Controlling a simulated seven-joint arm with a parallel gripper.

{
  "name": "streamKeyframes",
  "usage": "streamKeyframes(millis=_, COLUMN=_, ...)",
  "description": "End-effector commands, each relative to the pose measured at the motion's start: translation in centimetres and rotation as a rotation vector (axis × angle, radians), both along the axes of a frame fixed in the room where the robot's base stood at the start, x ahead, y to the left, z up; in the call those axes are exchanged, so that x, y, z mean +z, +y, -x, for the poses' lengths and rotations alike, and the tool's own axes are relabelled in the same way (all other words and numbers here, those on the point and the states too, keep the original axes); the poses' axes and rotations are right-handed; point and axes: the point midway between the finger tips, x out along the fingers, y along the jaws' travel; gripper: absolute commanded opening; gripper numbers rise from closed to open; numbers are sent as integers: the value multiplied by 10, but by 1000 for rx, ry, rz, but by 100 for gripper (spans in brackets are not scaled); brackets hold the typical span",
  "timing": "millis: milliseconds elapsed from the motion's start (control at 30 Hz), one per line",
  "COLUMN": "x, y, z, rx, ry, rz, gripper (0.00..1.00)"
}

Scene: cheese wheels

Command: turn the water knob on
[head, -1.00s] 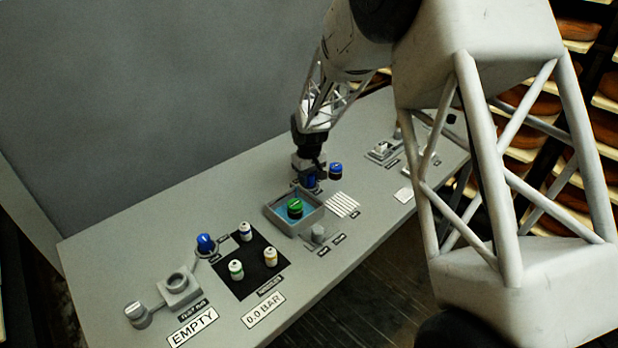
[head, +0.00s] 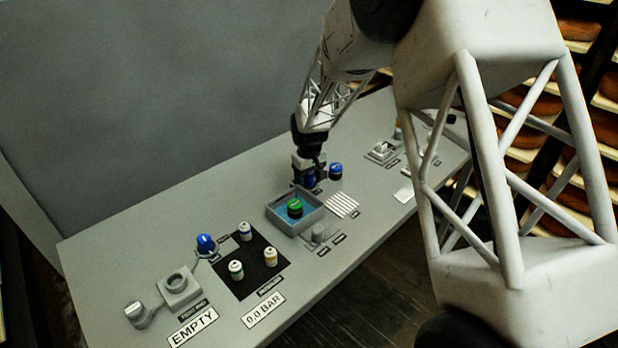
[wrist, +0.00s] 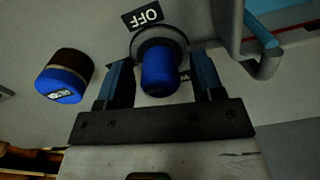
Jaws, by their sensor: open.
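A blue knob (wrist: 160,72) sits on a round grey base with a black OFF label (wrist: 147,15) beside it in the wrist view. It shows partly in the head view (head: 310,181), behind the blue tray, with my gripper over it. My gripper (wrist: 161,78) is open, with one finger on each side of the knob. Whether the fingers touch it I cannot tell. In the head view my gripper (head: 308,168) points down at the panel. Any writing on the knob is not readable.
A blue-lidded dark jar (wrist: 65,78) stands close to my gripper, also in the head view (head: 336,171). A grey tray (head: 272,211) with blue inside holds a green-topped item (head: 295,207). A bent grey pipe (wrist: 268,62) is near the right finger. Another blue knob (head: 205,243) is farther left.

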Motion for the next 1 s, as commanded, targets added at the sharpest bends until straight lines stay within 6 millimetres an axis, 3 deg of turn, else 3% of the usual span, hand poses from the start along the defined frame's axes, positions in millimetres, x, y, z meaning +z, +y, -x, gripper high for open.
streamKeyframes(millis=700, x=71, y=0, z=0, rx=0, ry=-1, rz=0, gripper=61)
streamKeyframes(millis=1000, x=77, y=0, z=0, rx=0, ry=0, rz=0, gripper=61)
